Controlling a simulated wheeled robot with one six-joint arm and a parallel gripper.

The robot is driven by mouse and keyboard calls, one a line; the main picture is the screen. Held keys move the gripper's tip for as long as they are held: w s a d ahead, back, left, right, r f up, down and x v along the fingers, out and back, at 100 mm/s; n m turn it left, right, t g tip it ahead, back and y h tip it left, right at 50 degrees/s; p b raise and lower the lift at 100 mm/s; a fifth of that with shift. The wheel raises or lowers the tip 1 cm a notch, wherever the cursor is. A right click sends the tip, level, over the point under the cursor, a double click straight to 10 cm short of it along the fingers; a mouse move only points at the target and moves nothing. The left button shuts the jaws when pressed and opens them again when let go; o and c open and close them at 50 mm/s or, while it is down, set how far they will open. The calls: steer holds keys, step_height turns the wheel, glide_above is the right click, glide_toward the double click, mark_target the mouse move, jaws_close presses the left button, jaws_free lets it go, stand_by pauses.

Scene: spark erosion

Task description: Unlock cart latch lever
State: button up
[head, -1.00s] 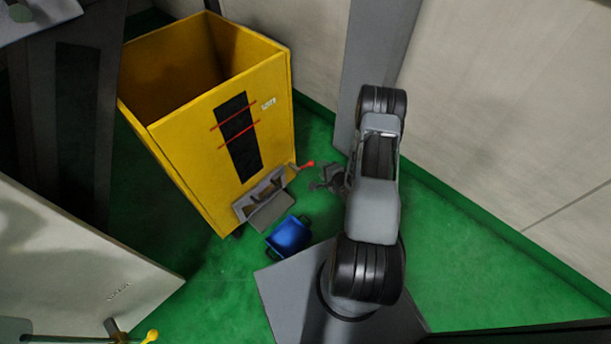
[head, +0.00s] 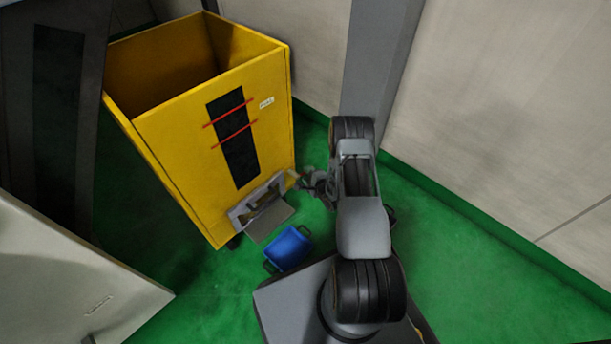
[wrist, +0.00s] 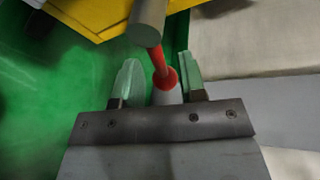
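The yellow cart (head: 180,130) stands at the left in the head view, with a grey latch bracket (head: 262,200) low on its front. In the wrist view the lever is a red rod with a red ball knob (wrist: 166,78), beside a grey cylinder (wrist: 148,22). My gripper (wrist: 158,80) is open, its two pale green fingers on either side of the knob, with gaps visible. In the head view my gripper (head: 306,180) is at the lever's end beside the cart's lower right corner and mostly hides the lever.
A blue bin (head: 288,248) sits on the green floor in front of the cart, left of my base. A grey post (head: 375,65) and pale wall panels (head: 500,110) stand close on the right. A pale panel (head: 70,280) is at the lower left. Green floor is free at right.

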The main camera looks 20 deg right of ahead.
steer(key=shift+x, duration=1)
jaws_close()
steer(key=shift+d, duration=0.1)
